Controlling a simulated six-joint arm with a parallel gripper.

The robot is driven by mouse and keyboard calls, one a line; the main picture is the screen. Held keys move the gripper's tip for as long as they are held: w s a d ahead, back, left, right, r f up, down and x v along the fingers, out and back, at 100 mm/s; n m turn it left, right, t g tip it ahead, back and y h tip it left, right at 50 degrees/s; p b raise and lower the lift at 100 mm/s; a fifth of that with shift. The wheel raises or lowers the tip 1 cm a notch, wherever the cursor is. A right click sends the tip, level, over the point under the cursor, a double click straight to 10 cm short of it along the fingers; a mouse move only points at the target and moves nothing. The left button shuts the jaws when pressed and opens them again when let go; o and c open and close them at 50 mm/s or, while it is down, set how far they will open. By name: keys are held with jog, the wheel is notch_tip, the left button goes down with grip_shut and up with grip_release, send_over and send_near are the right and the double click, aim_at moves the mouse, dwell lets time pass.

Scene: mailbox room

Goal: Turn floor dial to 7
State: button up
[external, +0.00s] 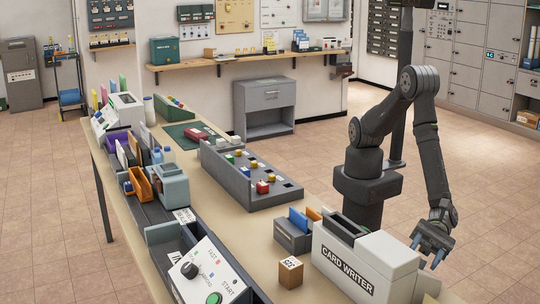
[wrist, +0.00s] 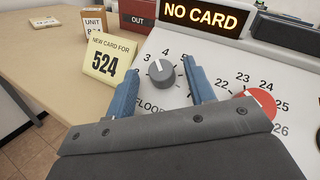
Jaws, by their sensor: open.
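The floor dial (wrist: 161,74) is a round grey knob on a light panel, with numbers around it and the word FLOOR partly hidden below. Its white mark points up and slightly left, near 3 and 4; I cannot tell exactly which. The number 7 is not visible. My gripper (wrist: 163,88) is open, its blue fingers on the left and right of the dial, with gaps showing. In the external view my gripper (external: 433,243) points down at the right of the white card writer (external: 365,262); the dial is hidden there.
A red dial (wrist: 262,106) with numbers 22 to 26 is right of the right finger. A lit NO CARD display (wrist: 205,17) stands above the panel. A yellow card marked 524 (wrist: 104,57) stands at left. Small boxes stand behind it; the tabletop at left is mostly clear.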

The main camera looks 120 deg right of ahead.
jog(key=shift+w+a, duration=0.1)
jog(key=shift+w, duration=0.2)
jog(key=c, duration=1)
jog(key=shift+o, duration=0.2)
jog(key=shift+m+h, duration=0.3)
